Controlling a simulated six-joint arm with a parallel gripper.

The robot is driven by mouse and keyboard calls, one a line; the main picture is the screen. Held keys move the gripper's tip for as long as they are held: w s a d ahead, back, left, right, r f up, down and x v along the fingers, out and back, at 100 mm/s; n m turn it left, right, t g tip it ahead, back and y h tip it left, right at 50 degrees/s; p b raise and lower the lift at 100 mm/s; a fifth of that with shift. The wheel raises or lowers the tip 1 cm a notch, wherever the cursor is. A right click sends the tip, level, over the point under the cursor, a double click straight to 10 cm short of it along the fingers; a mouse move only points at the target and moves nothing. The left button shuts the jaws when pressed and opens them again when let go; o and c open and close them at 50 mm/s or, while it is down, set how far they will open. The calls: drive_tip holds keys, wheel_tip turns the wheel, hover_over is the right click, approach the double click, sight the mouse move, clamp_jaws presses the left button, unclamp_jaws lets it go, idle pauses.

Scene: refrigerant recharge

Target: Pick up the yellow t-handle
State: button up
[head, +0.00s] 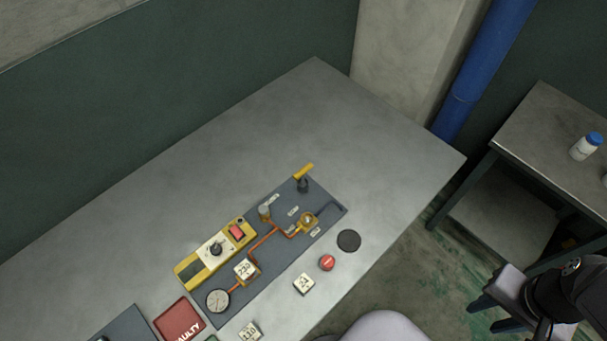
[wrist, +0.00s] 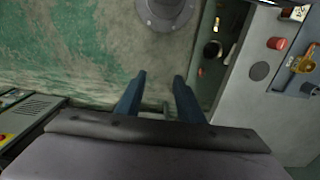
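The yellow t-handle (head: 303,171) shows in the head view as a short yellow bar on a dark fitting (head: 303,185), at the far right corner of the grey panel board. I cannot make it out in the wrist view. My gripper (head: 484,312) is at the lower right of the head view, over the floor beyond the table's right edge and well apart from the t-handle. In the wrist view my gripper (wrist: 157,92) has its two dark blue fingers spread, with only floor showing between them.
The panel board (head: 322,207) carries a gauge (head: 218,300), copper pipes and a yellow meter (head: 190,271). A red button (head: 327,263), black disc (head: 349,240) and labelled blocks lie beside it. A side table (head: 545,115) holds a blue-capped bottle (head: 586,146). The table's back is clear.

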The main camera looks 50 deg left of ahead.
drive_tip(key=w+a+b, duration=0.2)
drive_tip(key=w+a, duration=0.5)
drive_tip(key=a, duration=0.6)
drive_tip(key=w+a+b, duration=0.2)
drive_tip(key=w+a, duration=0.5)
drive_tip(key=a, duration=0.6)
drive_tip(key=t+b, duration=0.1)
drive_tip(key=b, duration=0.2)
approach(302, 170)
drive_tip(key=f, duration=0.5)
drive_tip(key=shift+a+f, duration=0.15)
drive_tip(key=shift+a, duration=0.1)
drive_tip(key=shift+w+f+p, duration=0.15)
drive_tip(key=shift+f+p, duration=0.3)
drive_tip(key=shift+f, duration=0.6)
drive_tip(key=f+p, duration=0.1)
drive_tip(key=f, duration=0.1)
drive_tip(key=f+p, duration=0.1)
drive_tip(key=shift+w+d+f+p, duration=0.3)
drive_tip(key=shift+w+d, duration=0.05)
drive_tip(key=shift+w, duration=0.05)
drive_tip(key=shift+f, duration=0.75)
